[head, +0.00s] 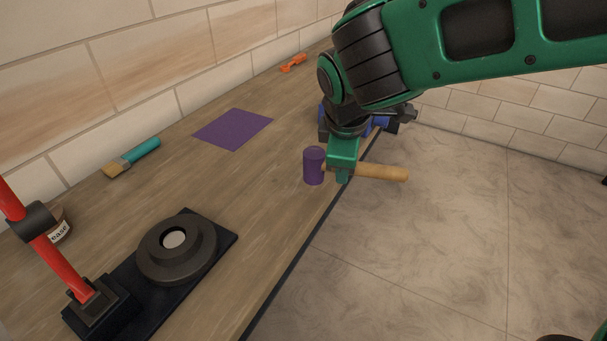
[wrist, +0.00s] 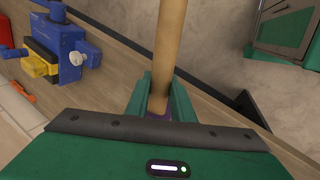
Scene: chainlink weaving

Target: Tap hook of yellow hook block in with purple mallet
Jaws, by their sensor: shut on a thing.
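The purple mallet has a purple cylindrical head (head: 314,166) and a wooden handle (head: 382,173). My gripper (head: 342,172) is shut on the handle close to the head, holding the mallet sideways near the bench's front edge. In the wrist view the handle (wrist: 169,40) runs upward from between my fingers (wrist: 160,95), and only a sliver of purple head shows. A yellow piece (wrist: 38,66), apparently the yellow hook block, sits at a blue vise (wrist: 72,48) at upper left. Its hook cannot be made out. In the head view my arm partly hides the vise (head: 380,122).
A purple mat (head: 233,129), a teal-handled brush (head: 132,159) and an orange tool (head: 293,63) lie along the wall side of the wooden bench (head: 265,190). A dark round-based press with a red lever (head: 52,262) stands nearest. Open floor lies right of the bench.

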